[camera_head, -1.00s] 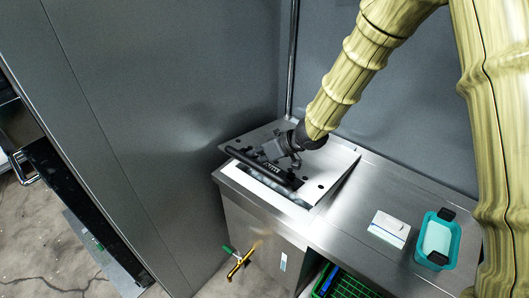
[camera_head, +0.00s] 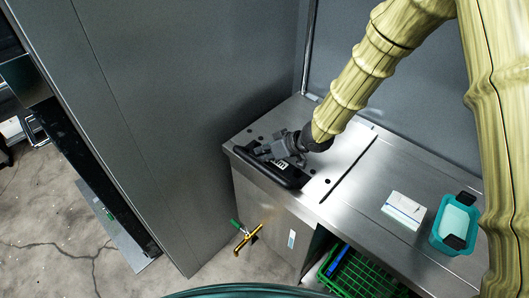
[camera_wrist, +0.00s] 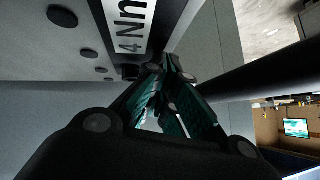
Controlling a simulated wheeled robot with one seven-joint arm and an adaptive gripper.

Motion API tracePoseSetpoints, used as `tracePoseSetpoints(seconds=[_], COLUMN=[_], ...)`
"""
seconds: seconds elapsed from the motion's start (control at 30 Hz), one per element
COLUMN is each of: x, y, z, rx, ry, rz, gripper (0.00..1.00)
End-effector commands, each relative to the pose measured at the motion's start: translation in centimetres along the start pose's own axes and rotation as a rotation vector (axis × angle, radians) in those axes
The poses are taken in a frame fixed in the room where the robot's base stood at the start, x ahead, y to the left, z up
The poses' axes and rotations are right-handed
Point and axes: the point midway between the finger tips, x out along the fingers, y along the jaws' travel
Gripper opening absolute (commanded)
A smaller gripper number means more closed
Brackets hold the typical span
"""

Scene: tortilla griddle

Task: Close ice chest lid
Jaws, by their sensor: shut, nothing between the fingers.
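The ice chest lid (camera_head: 332,160) is a steel panel with black round spots, at the left end of the counter. It lies flat, about level with the counter, and no opening shows at its front. A thick black handle (camera_head: 287,177) runs along its front edge. My gripper (camera_head: 274,151) is shut and empty, low over the lid just behind the handle; contact cannot be told. In the wrist view its dark fingers (camera_wrist: 170,75) are close together beside the lid's spotted surface (camera_wrist: 85,75) and a label (camera_wrist: 130,22) with large letters.
A white box (camera_head: 404,210) and a teal container (camera_head: 456,224) stand on the counter (camera_head: 375,190) to the right. A green crate (camera_head: 365,275) sits below. A brass tap (camera_head: 248,238) with a green handle sticks out in front. A grey wall panel (camera_head: 170,120) is close on the left.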

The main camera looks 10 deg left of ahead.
Motion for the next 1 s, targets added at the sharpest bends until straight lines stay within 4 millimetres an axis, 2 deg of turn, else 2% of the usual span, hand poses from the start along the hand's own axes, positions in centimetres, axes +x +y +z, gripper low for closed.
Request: tracePoseSetpoints(seconds=[0.57,0.63,1.0], x=[-3.3,-3.8,-8.9], y=[-0.7,-0.6,-1.5], z=[-2.8,-2.4,-2.4], rx=[0.005,0.006,0.006], ry=[0.002,0.004,0.005], rz=[0.004,0.006,0.006], gripper=[0.0,0.0,0.0])
